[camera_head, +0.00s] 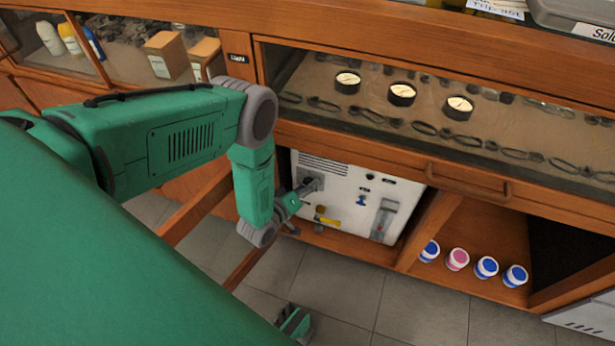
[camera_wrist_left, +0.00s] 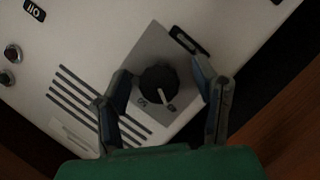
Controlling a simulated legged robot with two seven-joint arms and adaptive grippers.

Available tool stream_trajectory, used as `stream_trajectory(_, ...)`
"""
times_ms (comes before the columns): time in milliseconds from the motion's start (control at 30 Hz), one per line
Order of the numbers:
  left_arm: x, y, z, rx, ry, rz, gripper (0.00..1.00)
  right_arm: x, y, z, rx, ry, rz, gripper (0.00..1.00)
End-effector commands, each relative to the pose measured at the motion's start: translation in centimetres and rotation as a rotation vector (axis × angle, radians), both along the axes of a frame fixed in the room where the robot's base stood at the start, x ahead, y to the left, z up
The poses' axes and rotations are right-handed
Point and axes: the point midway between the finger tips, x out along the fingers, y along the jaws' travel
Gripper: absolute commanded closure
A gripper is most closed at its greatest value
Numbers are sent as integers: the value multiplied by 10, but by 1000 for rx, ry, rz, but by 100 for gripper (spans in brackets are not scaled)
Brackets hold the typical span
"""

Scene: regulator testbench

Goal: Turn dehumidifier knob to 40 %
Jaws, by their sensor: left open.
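The dehumidifier (camera_head: 345,205) is a white panelled unit inside the open cabinet under the counter. Its round black knob (camera_wrist_left: 158,80) sits on a grey square plate (camera_wrist_left: 150,48) in the left wrist view. The knob's white pointer points down and slightly right in that view, close to a small label too blurred to read; another label lies to its left. My left gripper (camera_wrist_left: 161,72) is open, with one finger on each side of the knob and visible gaps.
The cabinet's wooden edge (camera_head: 430,228) borders the unit on the right. Several small jars (camera_head: 457,259) stand in the neighbouring compartment. A glass-fronted drawer (camera_head: 440,125) lies above. A small green part of mine shows at the bottom.

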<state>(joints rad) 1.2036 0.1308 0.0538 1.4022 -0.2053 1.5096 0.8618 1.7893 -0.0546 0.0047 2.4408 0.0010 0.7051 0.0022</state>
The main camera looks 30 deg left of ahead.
Motion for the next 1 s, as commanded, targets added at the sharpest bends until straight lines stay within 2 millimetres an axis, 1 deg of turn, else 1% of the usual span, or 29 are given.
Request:
stream_trajectory(67, -2, 1, 1, 0, -1, 1, 45, -1, 0, 1, 0, -2, 0, 60)
stream_trajectory(167, -11, 1, 3, 0, 1, 1, 45, -1, 0, 1, 0, -2, 0, 60)
stream_trajectory(267, -28, 3, 7, 0, 2, 0, 45, -1, 0, 1, 0, -2, 0, 60)
stream_trajectory(500, -79, 6, 19, -1, 5, 0, 45, -1, 0, 1, 0, -3, 0, 60)
stream_trajectory(633, -99, 8, 24, -1, 5, 0, 45, -1, 0, 1, 0, -3, 0, 60)
stream_trajectory(800, -113, 8, 28, -1, 3, 0, 45, -1, 0, 1, 0, -3, 0, 60)
stream_trajectory(1000, -116, 9, 28, -1, 2, -1, 45, -1, 0, 1, 0, -3, 0, 60)
